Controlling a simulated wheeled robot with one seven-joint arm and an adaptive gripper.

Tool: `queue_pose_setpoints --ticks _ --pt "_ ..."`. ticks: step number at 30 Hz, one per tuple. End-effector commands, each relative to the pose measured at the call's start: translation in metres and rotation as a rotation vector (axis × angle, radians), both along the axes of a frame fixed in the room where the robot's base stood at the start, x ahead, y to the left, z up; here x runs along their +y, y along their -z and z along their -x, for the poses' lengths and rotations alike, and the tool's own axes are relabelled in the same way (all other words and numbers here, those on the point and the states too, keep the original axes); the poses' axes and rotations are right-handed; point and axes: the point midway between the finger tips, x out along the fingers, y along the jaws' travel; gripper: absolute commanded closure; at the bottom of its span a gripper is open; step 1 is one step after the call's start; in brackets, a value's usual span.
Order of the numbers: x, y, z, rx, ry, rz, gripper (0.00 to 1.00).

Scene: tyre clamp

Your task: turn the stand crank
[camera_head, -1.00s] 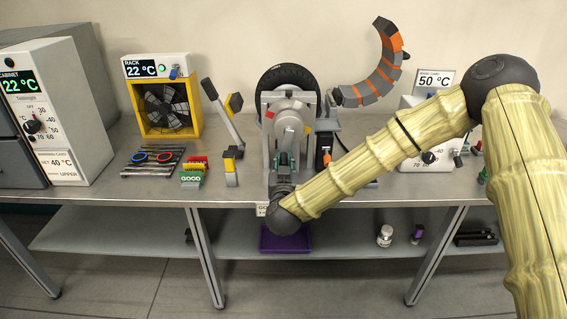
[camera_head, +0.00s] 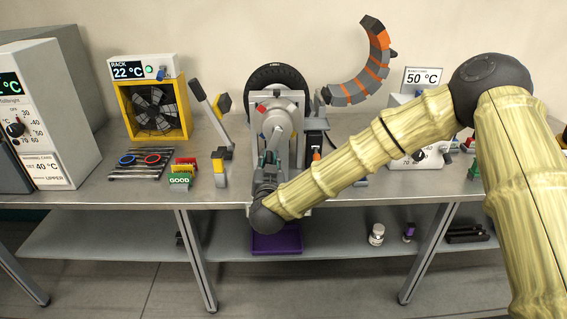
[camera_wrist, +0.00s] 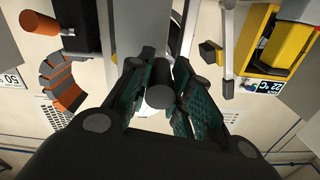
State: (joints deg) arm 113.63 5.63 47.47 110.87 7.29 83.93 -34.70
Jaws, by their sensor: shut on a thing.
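The tyre stand (camera_head: 297,103) stands on the bench in the middle of the head view, with a black tyre (camera_head: 262,78) behind its grey frame. A round grey hub with a red mark (camera_head: 261,136) faces me on the stand's front. My gripper (camera_head: 267,163) is low in front of the stand. In the wrist view my gripper (camera_wrist: 172,88) has its green-padded fingers on both sides of a dark round crank handle (camera_wrist: 161,91), shut on it. The rest of the crank is mostly hidden by my gripper and wrist.
A lever stand (camera_head: 214,115) and coloured blocks (camera_head: 182,171) stand left of the tyre stand. A yellow fan rack (camera_head: 153,108) is farther left. An orange-grey curved segment piece (camera_head: 373,70) rises at right. A purple tray (camera_head: 277,242) lies on the lower shelf.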

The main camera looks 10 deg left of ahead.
Motion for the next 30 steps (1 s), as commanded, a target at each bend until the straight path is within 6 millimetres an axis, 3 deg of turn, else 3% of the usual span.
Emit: queue_pose_setpoints --ticks 9,10,13,15,25,30 --pt "0.003 -0.006 -0.001 -0.008 -0.002 -0.005 1.0" --pt "0.003 -0.006 -0.001 -0.008 -0.002 -0.005 0.77" --pt "0.003 -0.006 -0.001 -0.009 -0.002 -0.005 0.59" --pt "0.002 -0.006 -0.002 -0.009 -0.001 -0.005 0.56" --pt "0.001 -0.003 0.0 -0.004 0.0 -0.004 0.56" --pt "-0.001 -0.002 0.012 -0.003 0.0 -0.003 0.56"
